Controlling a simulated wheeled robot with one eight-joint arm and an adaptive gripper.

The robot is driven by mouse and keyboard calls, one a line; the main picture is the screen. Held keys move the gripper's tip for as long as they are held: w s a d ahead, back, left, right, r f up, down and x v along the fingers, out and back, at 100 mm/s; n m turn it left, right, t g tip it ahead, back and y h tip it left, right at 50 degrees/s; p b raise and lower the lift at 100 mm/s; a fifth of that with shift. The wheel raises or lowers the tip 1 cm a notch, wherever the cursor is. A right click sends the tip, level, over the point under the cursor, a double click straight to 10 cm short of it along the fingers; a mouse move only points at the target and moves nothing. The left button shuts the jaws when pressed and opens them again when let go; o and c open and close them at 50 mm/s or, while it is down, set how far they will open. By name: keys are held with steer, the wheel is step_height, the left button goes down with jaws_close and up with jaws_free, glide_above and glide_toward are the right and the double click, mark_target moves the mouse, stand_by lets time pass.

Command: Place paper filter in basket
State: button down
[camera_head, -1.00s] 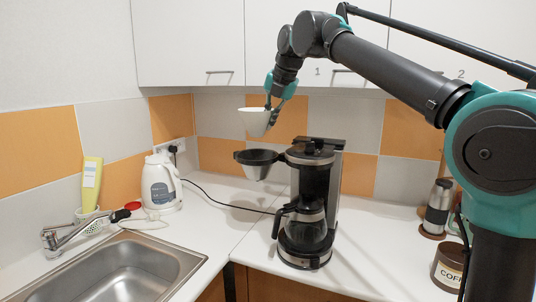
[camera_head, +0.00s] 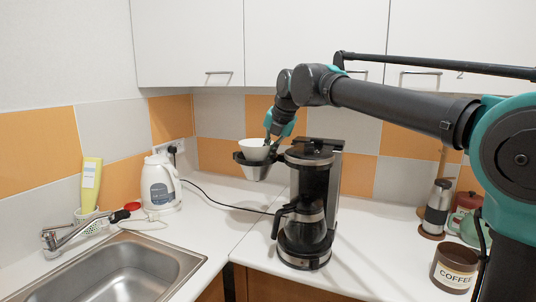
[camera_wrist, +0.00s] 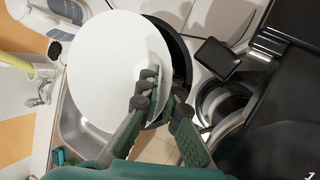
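The white paper filter (camera_head: 254,147) is a cone, in the head view at the swung-out basket (camera_head: 252,168) left of the coffee maker. The filter's lower part is hidden by the basket's dark rim, so it sits at least partly inside. My gripper (camera_head: 271,146) is at the filter's right edge. In the wrist view, the fingers (camera_wrist: 162,94) pinch the right wall of the filter (camera_wrist: 105,65). The black basket rim (camera_wrist: 184,62) shows behind it, with the filter offset to the left. How deep the filter sits cannot be told.
The coffee maker (camera_head: 311,195) with its glass carafe stands just right of the basket. A white kettle (camera_head: 160,185) and a sink (camera_head: 120,270) are to the left. A flask (camera_head: 437,208) and coffee tin (camera_head: 455,268) are at right. Wall cabinets (camera_head: 300,45) hang above.

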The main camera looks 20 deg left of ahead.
steer(key=shift+f, duration=0.6)
steer(key=c, duration=2)
jaws_free()
steer(key=shift+r, duration=0.35)
steer(key=v, duration=1.2)
steer(key=shift+r, duration=0.25)
steer(key=shift+s, duration=0.1)
